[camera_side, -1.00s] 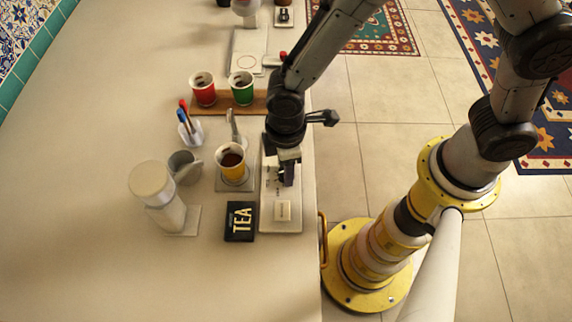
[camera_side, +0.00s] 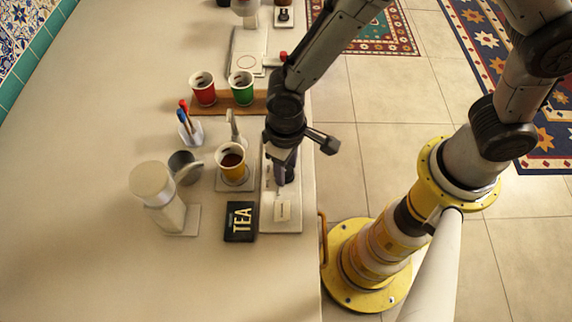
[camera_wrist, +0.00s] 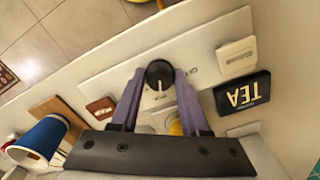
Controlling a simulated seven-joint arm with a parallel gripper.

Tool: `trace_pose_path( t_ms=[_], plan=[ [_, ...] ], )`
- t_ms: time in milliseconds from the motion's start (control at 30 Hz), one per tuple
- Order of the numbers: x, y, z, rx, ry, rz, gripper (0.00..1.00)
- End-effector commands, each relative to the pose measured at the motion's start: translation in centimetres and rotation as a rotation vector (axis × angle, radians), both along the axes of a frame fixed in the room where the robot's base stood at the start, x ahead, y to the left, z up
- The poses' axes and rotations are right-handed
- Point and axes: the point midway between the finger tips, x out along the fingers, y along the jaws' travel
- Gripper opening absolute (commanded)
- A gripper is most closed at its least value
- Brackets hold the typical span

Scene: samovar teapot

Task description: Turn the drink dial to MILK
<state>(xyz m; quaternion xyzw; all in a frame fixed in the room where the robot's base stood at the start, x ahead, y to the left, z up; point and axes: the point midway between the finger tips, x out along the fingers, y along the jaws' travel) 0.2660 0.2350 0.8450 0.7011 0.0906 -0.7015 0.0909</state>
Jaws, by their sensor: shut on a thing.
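The drink dial (camera_wrist: 160,74) is a round black knob on a pale panel (camera_wrist: 122,75) in the wrist view. Its white mark points toward the bottom of that picture. The purple fingers of my gripper (camera_wrist: 159,82) are shut on the knob, one on each side. Part of some lettering shows just right of the knob, too covered to read; I cannot make out the word MILK. In the side view, my gripper (camera_side: 285,178) points down onto the panel (camera_side: 281,226) and hides the dial.
A yellow cup (camera_side: 231,168) with dark drink stands left of the panel, near a black TEA sign (camera_side: 241,221). A cream block (camera_side: 282,211) sits on the panel's near end. Red (camera_side: 203,93) and green (camera_side: 241,90) cups stand behind. A blue cup (camera_wrist: 38,138) shows in the wrist view.

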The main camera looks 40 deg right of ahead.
Motion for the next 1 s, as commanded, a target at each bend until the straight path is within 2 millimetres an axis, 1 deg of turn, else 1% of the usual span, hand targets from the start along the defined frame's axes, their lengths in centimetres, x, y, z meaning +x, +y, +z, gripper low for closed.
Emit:
trace_pose_path(
  t_ms=[200,600,633,700,767,1000],
  plan=[
    [0.03,0.02,0.14,0.001,-0.001,-0.036,0.00],
    [0.03,0.03,0.14,0.001,-0.001,-0.040,0.00],
    [0.02,0.03,0.14,0.001,-0.001,-0.040,0.51],
    [0.02,0.03,0.12,0.001,-0.001,-0.040,0.64],
    [0.03,0.02,0.10,0.001,-0.001,-0.040,0.74],
    [0.01,0.01,0.04,0.000,-0.001,-0.039,0.75]
  ],
)
